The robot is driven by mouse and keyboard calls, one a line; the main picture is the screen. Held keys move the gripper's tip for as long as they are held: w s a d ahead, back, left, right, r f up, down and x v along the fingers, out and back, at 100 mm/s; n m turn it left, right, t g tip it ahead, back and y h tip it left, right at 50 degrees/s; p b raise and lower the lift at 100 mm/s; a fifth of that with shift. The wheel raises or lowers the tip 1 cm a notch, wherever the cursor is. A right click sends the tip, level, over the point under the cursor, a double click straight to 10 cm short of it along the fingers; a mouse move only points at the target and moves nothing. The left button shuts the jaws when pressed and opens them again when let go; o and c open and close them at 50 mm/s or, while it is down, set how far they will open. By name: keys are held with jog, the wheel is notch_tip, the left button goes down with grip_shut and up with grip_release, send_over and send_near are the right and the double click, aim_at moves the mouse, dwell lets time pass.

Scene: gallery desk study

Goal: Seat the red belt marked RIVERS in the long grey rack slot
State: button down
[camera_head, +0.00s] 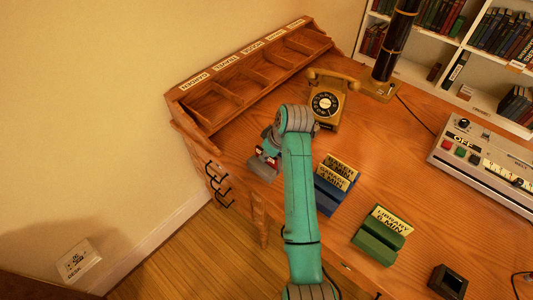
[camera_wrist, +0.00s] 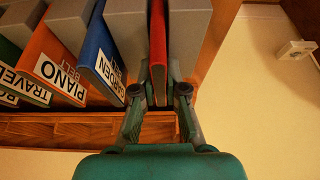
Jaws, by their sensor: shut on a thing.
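My gripper (camera_wrist: 159,92) is shut on the red belt (camera_wrist: 158,45) in the wrist view, one finger on each side. The red belt stands on edge between two grey blocks of the grey rack (camera_wrist: 186,40). How deep it sits in the slot cannot be told. Its marking is not visible. In the head view my gripper (camera_head: 266,152) is at the desk's left edge, largely hidden by my arm. A bit of red (camera_head: 259,150) shows there, above the grey rack (camera_head: 262,169).
Left of the red belt in the wrist view stand a blue GARDEN belt (camera_wrist: 97,45), an orange PIANO belt (camera_wrist: 45,55) and a green belt. In the head view a wooden sorter (camera_head: 240,85), a telephone (camera_head: 330,100), and blue (camera_head: 333,190) and green (camera_head: 378,245) labelled blocks surround my arm.

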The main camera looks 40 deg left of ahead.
jog(key=c, duration=1.2)
grip_release()
jog(key=v, duration=1.2)
jog(key=shift+r, duration=0.2)
